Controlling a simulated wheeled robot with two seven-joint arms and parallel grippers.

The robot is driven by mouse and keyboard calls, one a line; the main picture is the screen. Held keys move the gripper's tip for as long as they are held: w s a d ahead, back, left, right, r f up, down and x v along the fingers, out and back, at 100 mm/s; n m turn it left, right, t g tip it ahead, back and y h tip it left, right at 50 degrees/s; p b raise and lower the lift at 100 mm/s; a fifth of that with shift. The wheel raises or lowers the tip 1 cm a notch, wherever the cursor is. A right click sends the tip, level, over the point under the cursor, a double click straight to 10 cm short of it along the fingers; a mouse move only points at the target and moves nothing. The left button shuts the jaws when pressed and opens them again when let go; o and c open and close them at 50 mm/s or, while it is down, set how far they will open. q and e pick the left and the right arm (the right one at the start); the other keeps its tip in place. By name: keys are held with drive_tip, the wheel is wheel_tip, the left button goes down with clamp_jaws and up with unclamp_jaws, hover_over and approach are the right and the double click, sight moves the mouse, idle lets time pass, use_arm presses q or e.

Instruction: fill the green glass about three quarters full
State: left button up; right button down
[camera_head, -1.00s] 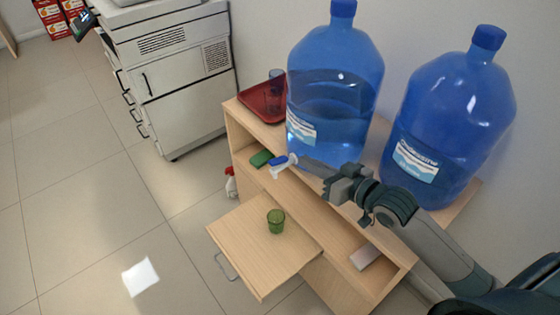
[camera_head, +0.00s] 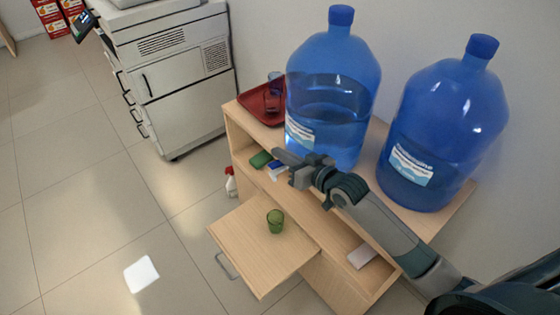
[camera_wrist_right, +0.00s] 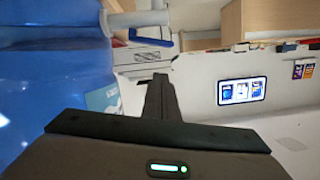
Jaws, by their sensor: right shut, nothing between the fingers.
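The green glass (camera_head: 275,221) stands upright on the pulled-out wooden shelf; whether water is in it is too small to tell. The left blue bottle (camera_head: 330,105), partly full, stands on the cabinet top above. Its white tap with a blue lever (camera_head: 277,168) sticks out over the shelf, partly hidden by my gripper. In the right wrist view the blue lever (camera_wrist_right: 158,42) shows beside the bottle, ahead of the fingers and apart from them in the picture. My right gripper (camera_head: 279,154) is shut and empty, close to the tap. My left gripper is not in view.
A second blue bottle (camera_head: 440,130) stands to the right. A red tray (camera_head: 250,101) with glasses lies at the cabinet's back left. A green item (camera_head: 261,159) and a pale box (camera_head: 362,256) lie in the cabinet. A printer (camera_head: 185,85) stands behind. The shelf around the glass is clear.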

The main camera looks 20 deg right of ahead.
sight(272, 166)
drive_tip(key=shift+s+a+f+p, duration=0.2)
drive_tip(key=shift+f, duration=0.7)
drive_tip(key=shift+s+a+f+p, duration=0.15)
drive_tip(key=shift+f, duration=0.75)
drive_tip(key=shift+s+a+f+n+h+p, duration=0.1)
drive_tip(key=shift+a+f+n+h+p, duration=0.2)
drive_tip(key=shift+n+p, duration=0.3)
drive_tip(key=shift+s+a+f+n, duration=0.1)
drive_tip(key=shift+a+f+n, duration=0.15)
drive_tip(key=shift+n, duration=0.15)
drive_tip(key=shift+f, duration=0.1)
